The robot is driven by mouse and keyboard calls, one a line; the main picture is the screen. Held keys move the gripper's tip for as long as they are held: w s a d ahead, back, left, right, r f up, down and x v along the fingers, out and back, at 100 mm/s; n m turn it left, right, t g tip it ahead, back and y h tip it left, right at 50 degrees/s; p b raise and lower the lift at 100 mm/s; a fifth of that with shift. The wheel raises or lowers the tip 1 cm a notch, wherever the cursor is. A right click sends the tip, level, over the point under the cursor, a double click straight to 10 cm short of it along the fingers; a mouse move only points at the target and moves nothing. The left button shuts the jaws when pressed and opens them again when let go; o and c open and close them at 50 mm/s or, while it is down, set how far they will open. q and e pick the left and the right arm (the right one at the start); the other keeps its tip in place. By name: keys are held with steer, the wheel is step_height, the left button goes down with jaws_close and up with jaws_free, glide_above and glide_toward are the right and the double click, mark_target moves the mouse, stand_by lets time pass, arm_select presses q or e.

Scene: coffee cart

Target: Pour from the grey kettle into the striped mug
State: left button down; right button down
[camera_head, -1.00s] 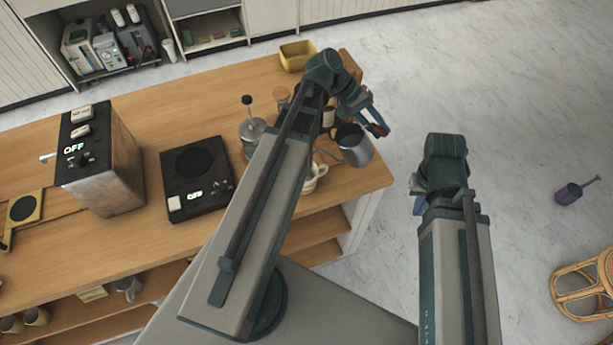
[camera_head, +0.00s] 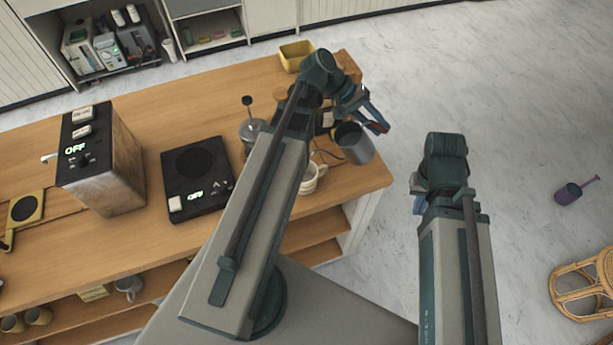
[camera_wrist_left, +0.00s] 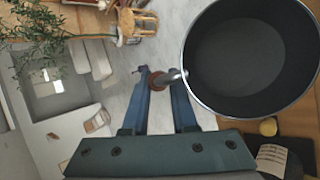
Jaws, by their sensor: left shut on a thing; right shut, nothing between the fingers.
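The grey kettle (camera_head: 357,147) hangs in the air over the counter's right end, its open top toward the camera and its thin spout pointing left. My left gripper (camera_head: 377,121) is shut on its handle. In the left wrist view, the blue fingers of this gripper (camera_wrist_left: 166,78) close on the handle, beside the kettle's wide open rim (camera_wrist_left: 186,62). The striped mug (camera_head: 311,180) stands upright on the counter, left of and below the kettle in the picture, partly hidden by my left arm. My right gripper (camera_head: 415,203) is shut and empty, mostly hidden by its own arm, off the counter's right side.
A black hot plate (camera_head: 197,178) and a boxy machine (camera_head: 102,160) stand left of my left arm. A glass press (camera_head: 252,132) is close beside that arm. A yellow bin (camera_head: 296,55) is at the back.

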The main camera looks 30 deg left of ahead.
arm_select(q)
steer(key=shift+r, duration=0.2)
stand_by(0.4)
steer(key=shift+s+a+r, duration=0.1)
steer(key=shift+r, duration=0.2)
steer(key=shift+r, duration=0.1)
stand_by(0.3)
steer(key=shift+s+a+r+t+h, duration=0.15)
steer(key=shift+r+t+h, duration=0.25)
steer(key=shift+r, duration=0.15)
steer(key=shift+f, duration=0.2)
stand_by(1.9)
steer(key=shift+w+d+f+g+y, duration=0.15)
steer(key=shift+f+g+y, duration=0.05)
steer(key=shift+f, duration=0.25)
steer(key=shift+w+d+f+g+y, duration=0.1)
steer(key=shift+w+f+g+y, duration=0.1)
steer(key=shift+f, duration=0.2)
steer(key=shift+s+r, duration=0.1)
steer(key=shift+s+a+r, duration=0.1)
steer(key=shift+r, duration=0.25)
steer(key=shift+r+t, duration=0.15)
steer(key=shift+t, duration=0.15)
